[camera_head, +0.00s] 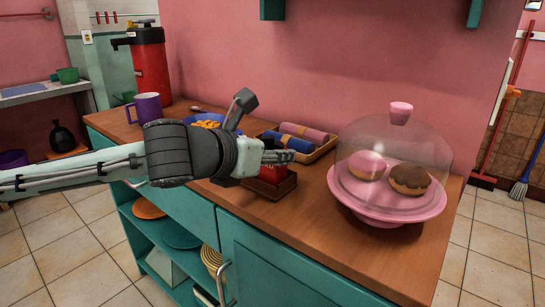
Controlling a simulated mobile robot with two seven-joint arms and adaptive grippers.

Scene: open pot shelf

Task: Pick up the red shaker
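A small red object (273,174), which looks like the red shaker, stands in a dark wooden holder (285,188) on the wooden counter. Its upper part is hidden behind my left gripper. My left gripper (279,157) points to the right, directly over or in front of the red object in this view. I cannot tell whether it touches the object or whether its fingers are open or shut. My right gripper is not in view.
A pink cake stand (385,207) with a clear dome and donuts is at the right. A tray (322,153) with rolled cloths lies behind the gripper. A blue bowl (203,118), purple mug (149,108) and red dispenser (152,68) are farther left. The front counter is clear.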

